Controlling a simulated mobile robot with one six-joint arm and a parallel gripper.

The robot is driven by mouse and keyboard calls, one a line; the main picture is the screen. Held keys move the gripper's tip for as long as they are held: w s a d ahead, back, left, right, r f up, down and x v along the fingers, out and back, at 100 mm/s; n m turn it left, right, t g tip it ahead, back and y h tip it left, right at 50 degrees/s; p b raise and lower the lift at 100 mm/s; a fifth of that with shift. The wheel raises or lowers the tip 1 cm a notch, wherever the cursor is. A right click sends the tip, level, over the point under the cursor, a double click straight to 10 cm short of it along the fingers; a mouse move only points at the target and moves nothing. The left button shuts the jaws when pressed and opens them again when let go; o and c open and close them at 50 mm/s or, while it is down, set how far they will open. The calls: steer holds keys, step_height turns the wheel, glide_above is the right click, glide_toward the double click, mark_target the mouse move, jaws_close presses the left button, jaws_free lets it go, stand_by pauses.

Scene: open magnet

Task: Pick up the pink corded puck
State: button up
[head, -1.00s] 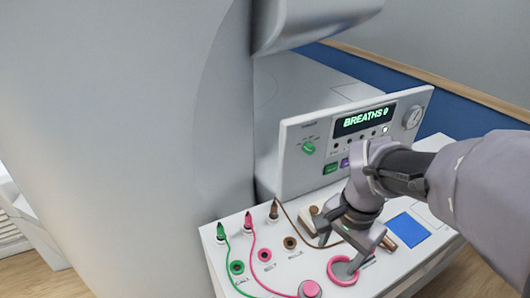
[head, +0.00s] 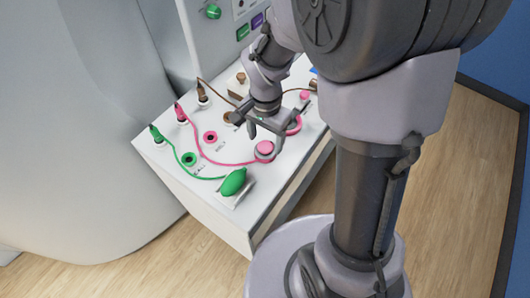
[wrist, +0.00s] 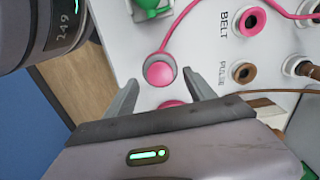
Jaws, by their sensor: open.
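The pink corded puck (head: 264,149) sits on the white console top near its front edge, in a round pale holder. Its pink cord runs back to a pink plug (head: 181,114). In the wrist view the puck (wrist: 159,73) lies between the open fingertips of my gripper (wrist: 160,80), near their tips. My gripper (head: 265,135) is beside and above the puck in the head view, with nothing held. I cannot tell the exact height of the fingertips over the puck.
A green bulb (head: 233,182) with a green cord lies left of the puck at the front edge. A pink ring (head: 294,125) is to the right, partly hidden by my gripper. Labelled sockets (head: 210,137) and a brown plug (head: 202,93) with its cord stand behind.

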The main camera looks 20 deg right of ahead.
step_height(320, 180, down, 3)
steer(key=shift+r, duration=0.35)
steer(key=shift+c, duration=0.7)
jaws_close()
